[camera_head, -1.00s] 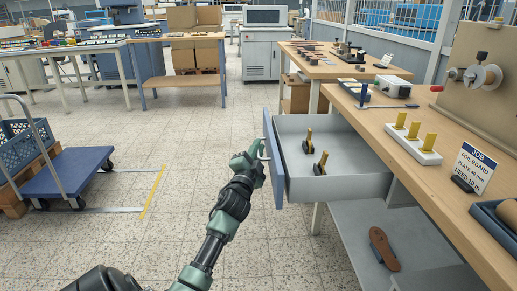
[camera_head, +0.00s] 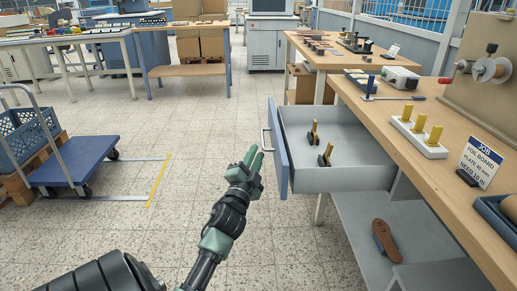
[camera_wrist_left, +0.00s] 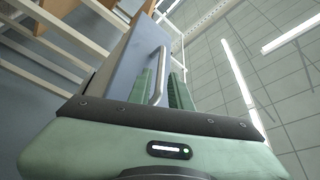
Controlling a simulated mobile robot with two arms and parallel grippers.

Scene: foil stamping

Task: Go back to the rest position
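My left gripper (camera_head: 254,158) is at the middle of the head view, just in front of the open drawer (camera_head: 340,178). Its two green fingers are apart, with nothing held between them. The drawer's handle (camera_head: 264,140) is on its blue-grey front, close to the fingertips but apparently clear of them. In the left wrist view the handle (camera_wrist_left: 160,76) shows beyond the gap between the fingers (camera_wrist_left: 160,90). The drawer is pulled out and holds two dark tools with yellow-brown handles (camera_head: 326,155). My right gripper is in neither view.
The workbench (camera_head: 390,115) on the right carries a white block with yellow pieces (camera_head: 418,142) and a job sign (camera_head: 476,164). A lower shelf (camera_head: 375,220) holds a brown item. A blue cart (camera_head: 75,160) stands at left. The floor between is clear.

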